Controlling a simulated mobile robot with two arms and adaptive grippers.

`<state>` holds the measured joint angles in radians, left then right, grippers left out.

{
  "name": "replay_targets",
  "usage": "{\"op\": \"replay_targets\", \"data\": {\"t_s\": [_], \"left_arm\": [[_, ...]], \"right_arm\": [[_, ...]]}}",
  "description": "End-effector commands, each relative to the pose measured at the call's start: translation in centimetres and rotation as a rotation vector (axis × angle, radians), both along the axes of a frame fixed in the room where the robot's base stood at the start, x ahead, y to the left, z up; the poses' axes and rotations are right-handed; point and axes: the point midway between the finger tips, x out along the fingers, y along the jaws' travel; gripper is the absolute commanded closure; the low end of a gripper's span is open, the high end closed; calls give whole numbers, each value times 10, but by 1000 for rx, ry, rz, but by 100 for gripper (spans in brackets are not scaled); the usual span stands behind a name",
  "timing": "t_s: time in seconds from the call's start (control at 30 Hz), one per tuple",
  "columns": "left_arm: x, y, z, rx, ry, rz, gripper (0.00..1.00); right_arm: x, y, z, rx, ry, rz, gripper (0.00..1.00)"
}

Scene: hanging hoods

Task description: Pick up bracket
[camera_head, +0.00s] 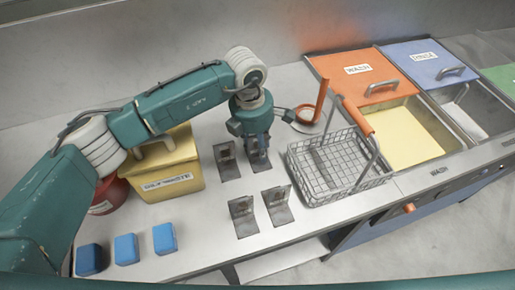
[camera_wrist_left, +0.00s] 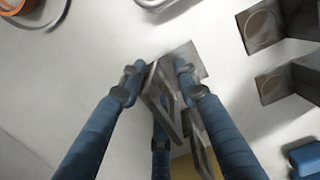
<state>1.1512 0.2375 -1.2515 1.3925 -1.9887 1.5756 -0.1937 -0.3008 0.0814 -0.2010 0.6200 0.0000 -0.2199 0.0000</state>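Several grey L-shaped metal brackets rest on the counter in the head view. One bracket (camera_head: 262,163) sits under my left gripper (camera_head: 257,146), which points down over it and partly hides it. In the left wrist view, the blue fingers of my left gripper (camera_wrist_left: 158,76) straddle this bracket (camera_wrist_left: 166,95), with its upright plate between them. The fingertips are close to the plate, but I cannot tell whether they press on it. Other brackets stand to the left (camera_head: 227,163) and in front (camera_head: 243,217), (camera_head: 277,206). My right gripper is not in view.
A wire basket (camera_head: 330,168) with an orange handle stands to the right of the brackets. A yellow box (camera_head: 168,178) is at left, with blue blocks (camera_head: 126,249) in front. An orange round holder (camera_head: 307,114) is behind. Wash (camera_head: 405,135) and rinse basins lie further right.

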Motion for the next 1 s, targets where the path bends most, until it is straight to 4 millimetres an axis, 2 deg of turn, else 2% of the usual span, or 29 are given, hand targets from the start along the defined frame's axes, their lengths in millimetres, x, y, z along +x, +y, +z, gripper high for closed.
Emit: {"op": "replay_targets", "data": {"t_s": [0.17, 0.23, 0.33, 0.37, 0.77, 1.0], "left_arm": [[0, 0, 0, -1, -1, 0, 68], [0, 0, 0, -1, -1, 0, 78], [0, 0, 0, -1, -1, 0, 98], [0, 0, 0, -1, -1, 0, 100], [1, 0, 2, -1, -3, 0, 100], [2, -1, 21, -3, -6, 1, 100]], "right_arm": [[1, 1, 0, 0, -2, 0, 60], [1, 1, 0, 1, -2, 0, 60], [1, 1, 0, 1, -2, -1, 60], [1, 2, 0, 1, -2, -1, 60], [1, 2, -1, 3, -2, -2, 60], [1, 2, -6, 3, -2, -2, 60]]}}
